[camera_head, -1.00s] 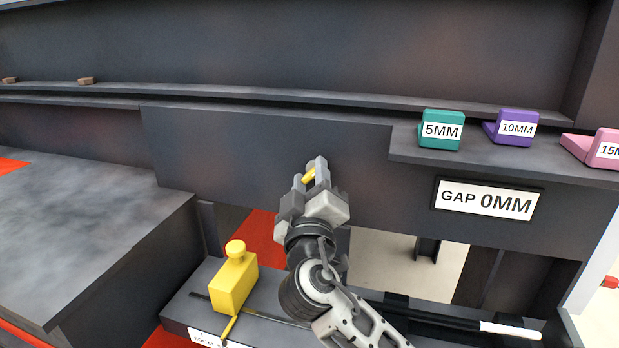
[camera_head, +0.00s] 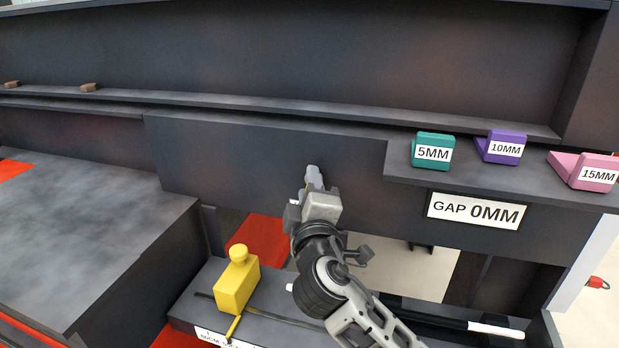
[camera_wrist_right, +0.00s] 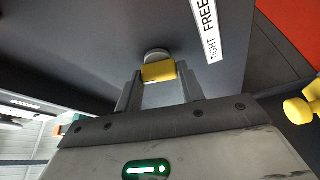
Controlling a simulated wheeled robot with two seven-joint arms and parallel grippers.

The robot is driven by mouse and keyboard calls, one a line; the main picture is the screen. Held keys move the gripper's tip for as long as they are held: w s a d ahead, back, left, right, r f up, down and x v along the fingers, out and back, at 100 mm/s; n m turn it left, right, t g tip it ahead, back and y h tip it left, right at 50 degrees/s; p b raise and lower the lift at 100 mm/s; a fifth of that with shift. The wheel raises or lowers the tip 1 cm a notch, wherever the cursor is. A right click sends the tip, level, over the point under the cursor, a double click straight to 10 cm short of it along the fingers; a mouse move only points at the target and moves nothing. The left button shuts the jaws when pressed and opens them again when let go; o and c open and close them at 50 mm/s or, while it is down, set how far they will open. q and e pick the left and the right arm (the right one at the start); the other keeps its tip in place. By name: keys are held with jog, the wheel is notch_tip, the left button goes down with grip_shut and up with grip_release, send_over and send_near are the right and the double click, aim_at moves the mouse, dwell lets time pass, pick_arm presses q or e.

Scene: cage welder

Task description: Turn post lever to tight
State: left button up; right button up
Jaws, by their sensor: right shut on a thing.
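My right gripper (camera_head: 313,176) is at the front face of the dark beam, in the middle of the head view. In the right wrist view its two grey fingers (camera_wrist_right: 160,84) stand on either side of the yellow post lever (camera_wrist_right: 159,71) and are shut on it. The lever sits on a round grey hub (camera_wrist_right: 157,54) on the dark face. A white label (camera_wrist_right: 207,30) reading TIGHT and FREE is beside it. In the head view the lever is hidden by the gripper. My left gripper is out of view.
A yellow block with a knob (camera_head: 237,284) stands on the lower ledge, left of my right arm. Teal 5MM (camera_head: 433,150), purple 10MM (camera_head: 501,147) and pink 15MM (camera_head: 584,171) blocks sit on the right shelf. A sign (camera_head: 478,210) below reads GAP 0MM.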

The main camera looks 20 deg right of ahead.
jog(key=shift+r+n+g+h, duration=0.1)
jog(key=shift+n+g, duration=0.7)
jog(key=shift+n, duration=0.95)
jog(key=shift+f+n+g+h, duration=0.1)
jog(key=shift+n+g, duration=0.7)
jog(key=shift+n, duration=1)
jog(key=shift+r+n+g+h, duration=0.1)
jog(key=shift+n+g, duration=0.7)
jog(key=shift+n, duration=0.95)
jog(key=o, duration=1)
